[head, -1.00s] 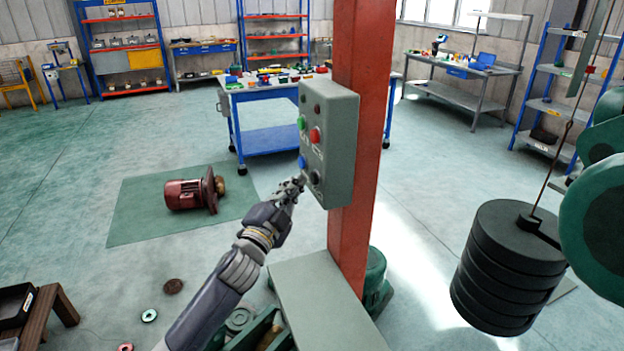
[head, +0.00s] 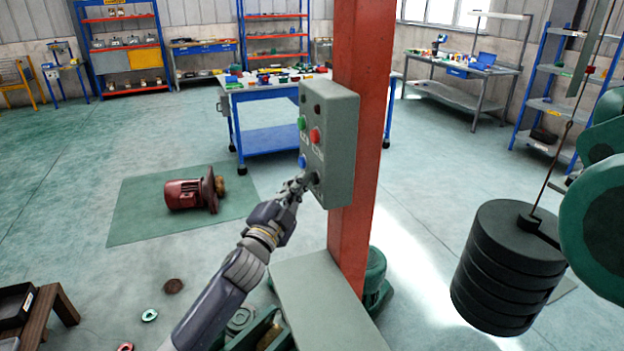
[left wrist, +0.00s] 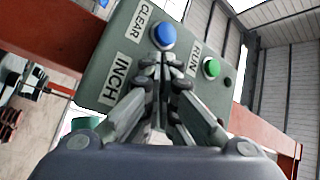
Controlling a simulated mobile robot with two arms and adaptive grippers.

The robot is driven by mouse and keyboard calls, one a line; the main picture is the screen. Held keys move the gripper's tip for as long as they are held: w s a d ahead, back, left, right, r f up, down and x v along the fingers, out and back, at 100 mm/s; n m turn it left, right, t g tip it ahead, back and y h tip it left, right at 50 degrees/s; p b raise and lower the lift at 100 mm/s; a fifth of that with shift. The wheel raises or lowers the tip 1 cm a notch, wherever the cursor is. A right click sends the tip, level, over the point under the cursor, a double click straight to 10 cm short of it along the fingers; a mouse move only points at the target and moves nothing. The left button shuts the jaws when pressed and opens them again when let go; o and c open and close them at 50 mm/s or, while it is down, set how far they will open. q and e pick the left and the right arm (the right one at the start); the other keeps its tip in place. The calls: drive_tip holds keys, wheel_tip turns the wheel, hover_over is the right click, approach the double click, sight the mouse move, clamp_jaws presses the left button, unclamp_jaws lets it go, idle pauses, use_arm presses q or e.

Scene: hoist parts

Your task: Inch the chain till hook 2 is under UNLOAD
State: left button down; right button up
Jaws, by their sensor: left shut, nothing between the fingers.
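The grey control box (head: 340,150) is fixed to a red post. It carries a green button (head: 302,123), a red button (head: 315,136), a blue button (head: 302,161) and a dark button low down (head: 316,177). My left gripper (head: 306,181) is shut and empty, its tips at the dark lower button; whether they touch it I cannot tell. In the left wrist view the shut fingers (left wrist: 163,64) lie over the panel beside the INCH label (left wrist: 113,85), just below the blue button (left wrist: 164,34). The RUN label stands by the green button (left wrist: 211,67). Hook 2, the chain and the UNLOAD sign are not identifiable.
The red post (head: 360,130) stands right behind the box. A stack of black weights (head: 508,270) hangs on the right beside a green wheel (head: 600,220). A red motor (head: 188,195) lies on a green mat.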

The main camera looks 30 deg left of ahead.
use_arm(q)
drive_tip(key=shift+w+d, duration=0.3)
idle(1.5)
idle(1.6)
drive_tip(key=shift+s+a, duration=0.6)
drive_tip(key=shift+s, duration=0.05)
drive_tip(key=s+a+p, duration=0.1)
drive_tip(key=s+a, duration=0.2)
drive_tip(key=shift+s+a, duration=0.1)
drive_tip(key=shift+s, duration=0.3)
idle(0.9)
